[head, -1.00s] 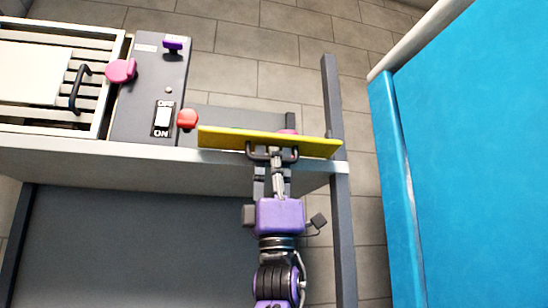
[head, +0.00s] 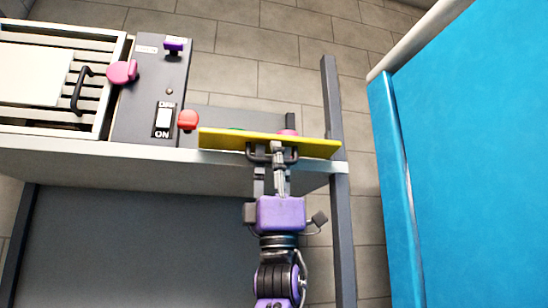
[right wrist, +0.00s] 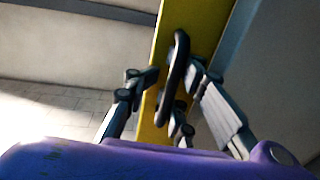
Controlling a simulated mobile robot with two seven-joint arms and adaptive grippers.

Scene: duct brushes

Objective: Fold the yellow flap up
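The yellow flap (head: 220,139) is a long thin panel at the right part of the bench's front edge in the head view, seen almost edge-on. It also shows in the right wrist view (right wrist: 205,25). Its dark handle (head: 289,155) faces my right gripper (head: 268,160). In the right wrist view the fingers (right wrist: 172,78) stand apart on either side of the handle bar (right wrist: 178,50); firm contact cannot be made out. My left gripper is out of view.
Left of the flap are a red knob (head: 188,120) and a grey switch panel (head: 150,75). Pink and green things show partly behind the flap. A grey post (head: 333,100) stands at its right end, with a large blue surface (head: 470,150) further right.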

